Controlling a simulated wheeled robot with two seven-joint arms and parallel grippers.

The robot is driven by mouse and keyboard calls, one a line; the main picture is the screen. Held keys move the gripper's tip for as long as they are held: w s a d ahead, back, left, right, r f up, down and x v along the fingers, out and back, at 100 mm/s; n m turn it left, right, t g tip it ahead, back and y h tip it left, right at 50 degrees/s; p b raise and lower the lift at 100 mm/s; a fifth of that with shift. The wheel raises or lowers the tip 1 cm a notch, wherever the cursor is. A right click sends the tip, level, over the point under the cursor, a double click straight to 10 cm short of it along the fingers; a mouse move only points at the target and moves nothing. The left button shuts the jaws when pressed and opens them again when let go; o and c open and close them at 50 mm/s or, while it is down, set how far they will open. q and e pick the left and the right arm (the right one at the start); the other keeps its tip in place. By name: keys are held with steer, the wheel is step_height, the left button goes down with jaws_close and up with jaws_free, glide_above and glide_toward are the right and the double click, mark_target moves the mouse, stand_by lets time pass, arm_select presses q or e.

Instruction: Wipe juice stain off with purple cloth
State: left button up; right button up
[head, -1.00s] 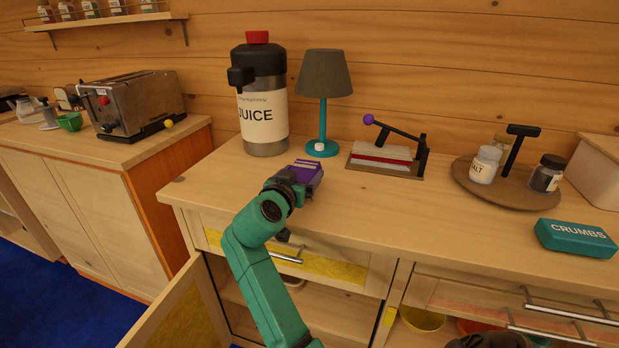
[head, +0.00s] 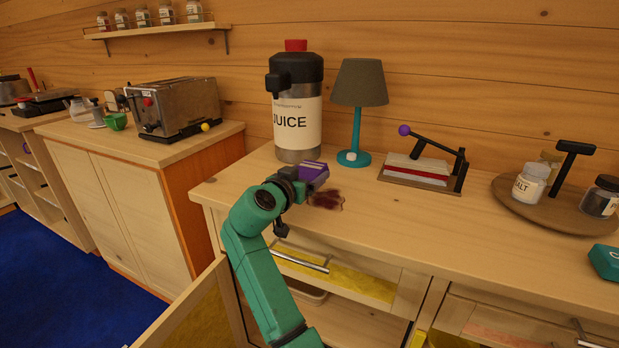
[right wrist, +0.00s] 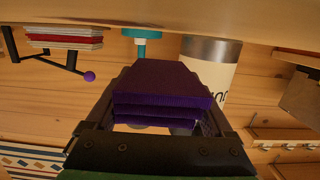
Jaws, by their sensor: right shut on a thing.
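The purple cloth (head: 313,172) is folded and held in my right gripper (head: 302,181), at the left part of the countertop. In the right wrist view the folded cloth (right wrist: 160,88) fills the space between the fingers. The dark red juice stain (head: 327,200) lies on the wooden counter (head: 420,228), just right of and in front of the cloth. I cannot tell whether the cloth touches the counter. My left gripper is out of view.
The juice dispenser (head: 297,120) stands behind the gripper, with a teal lamp (head: 358,110) beside it. A lever press (head: 420,170) and a round tray (head: 520,206) with shakers stand to the right. A cabinet door (head: 190,312) hangs open below. The counter's front middle is clear.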

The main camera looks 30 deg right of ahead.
glide_above(348, 205)
steer(key=shift+r, duration=0.3)
stand_by(0.7)
step_height(348, 205, up, 6)
steer(key=p, duration=0.5)
steer(key=shift+r, duration=0.1)
step_height(348, 205, up, 3)
steer(key=p, duration=0.2)
steer(key=shift+p, duration=0.3)
